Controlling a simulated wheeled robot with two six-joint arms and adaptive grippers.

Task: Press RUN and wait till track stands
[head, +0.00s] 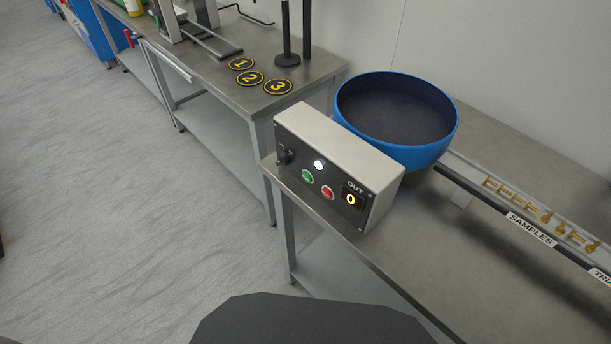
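A grey control box (337,158) with a dark front panel stands at the front edge of the steel bench. Its panel carries a green button (308,176), a red button (327,193), a lit white lamp (319,165), a dark knob (284,156) and an OUT display (351,199) reading 0. Which button is RUN is too small to read. A blue bowl (437,146) with a dark inside sits behind the box. A track (479,176) runs from the bowl to the right, with several brass parts (525,206) on it. Neither gripper is in view.
A label reading SAMPLES (530,229) is on the rail below the brass parts. A second steel table (225,88) at the back left holds discs numbered 1 (241,64), 2 (249,78) and 3 (278,87), and a black post (287,45). The floor at left is clear.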

